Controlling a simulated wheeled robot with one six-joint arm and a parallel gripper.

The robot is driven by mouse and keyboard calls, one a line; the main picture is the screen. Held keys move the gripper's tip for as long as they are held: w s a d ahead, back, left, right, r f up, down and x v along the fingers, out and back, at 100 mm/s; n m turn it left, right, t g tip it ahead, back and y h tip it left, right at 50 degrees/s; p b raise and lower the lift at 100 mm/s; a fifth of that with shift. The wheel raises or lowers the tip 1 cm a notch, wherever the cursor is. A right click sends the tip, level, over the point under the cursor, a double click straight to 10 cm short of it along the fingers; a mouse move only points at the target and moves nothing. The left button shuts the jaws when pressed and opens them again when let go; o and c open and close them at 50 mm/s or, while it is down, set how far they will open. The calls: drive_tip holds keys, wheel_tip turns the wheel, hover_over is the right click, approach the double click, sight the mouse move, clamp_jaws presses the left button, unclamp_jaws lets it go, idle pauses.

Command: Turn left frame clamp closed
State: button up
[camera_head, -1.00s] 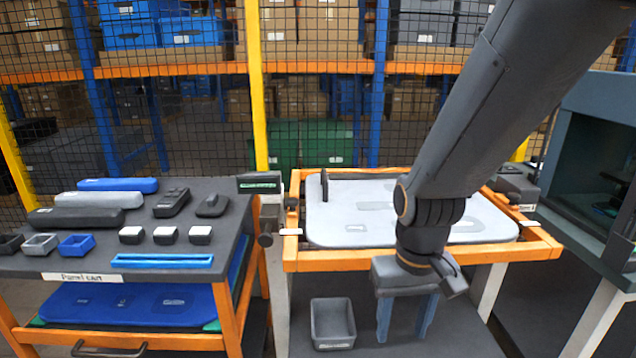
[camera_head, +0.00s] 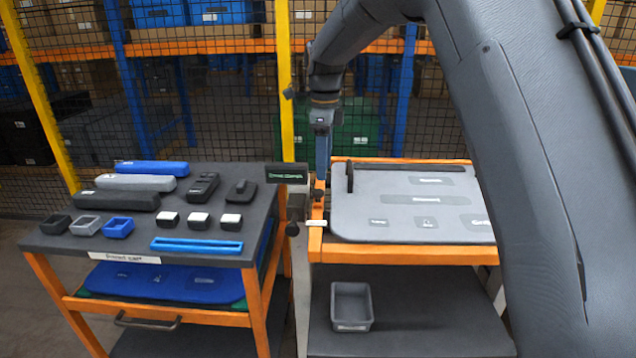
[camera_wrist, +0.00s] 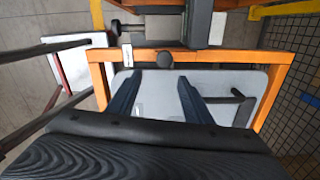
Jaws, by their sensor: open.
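The left frame clamp (camera_head: 318,194) is a small dark fitting on the left rail of the orange frame, beside the grey door panel (camera_head: 400,215). My gripper (camera_head: 321,180) points down just above it, fingers seen edge-on. In the wrist view my gripper (camera_wrist: 159,77) is open, with two blue fingers spread over the panel edge. A round dark knob (camera_wrist: 165,59) lies just beyond the fingertips at the orange rail, apparently part of the clamp. Nothing is between the fingers. The clamp's exact turn angle is hard to tell.
A small dark sign (camera_head: 287,173) stands close left of the clamp. The parts cart (camera_head: 140,245) is at left, and a grey bin (camera_head: 351,306) sits on the lower shelf. A mesh fence runs behind.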

sight(318, 191)
drive_tip(key=shift+w+a+r+m, duration=0.25)
drive_tip(key=shift+w+a+m, duration=0.2)
drive_tip(key=shift+a+m, duration=0.25)
drive_tip(key=shift+a+f, duration=0.1)
drive_tip(key=shift+f, duration=0.15)
drive_tip(key=shift+f+p, duration=1.1)
drive_tip(key=shift+f, duration=2.45)
clamp_jaws()
